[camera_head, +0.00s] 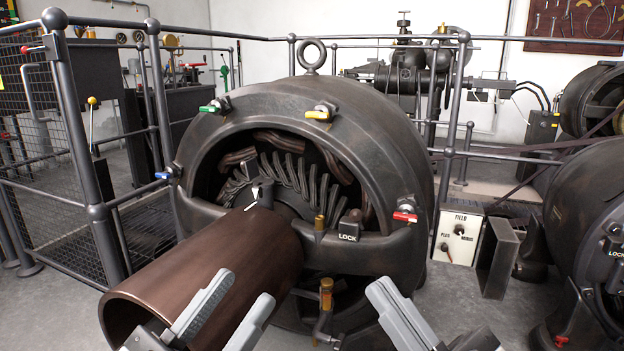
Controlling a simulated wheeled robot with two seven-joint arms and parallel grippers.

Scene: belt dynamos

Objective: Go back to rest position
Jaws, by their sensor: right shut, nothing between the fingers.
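My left gripper (245,287) is at the bottom, in front of the brown cylinder (215,262) of the near dynamo. Its two grey fingers point up and stand apart, with nothing seen between them. My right gripper (382,287) is at the bottom, right of the left one. Its fingers are together and empty, tilted up to the left. Both grippers appear apart from the large dark dynamo (385,130) behind them. The wrists are cut off by the lower picture edge.
Metal railings (97,212) stand left and behind. A FIELD box (458,236) and another dynamo (590,220) are at right. Grey floor shows between.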

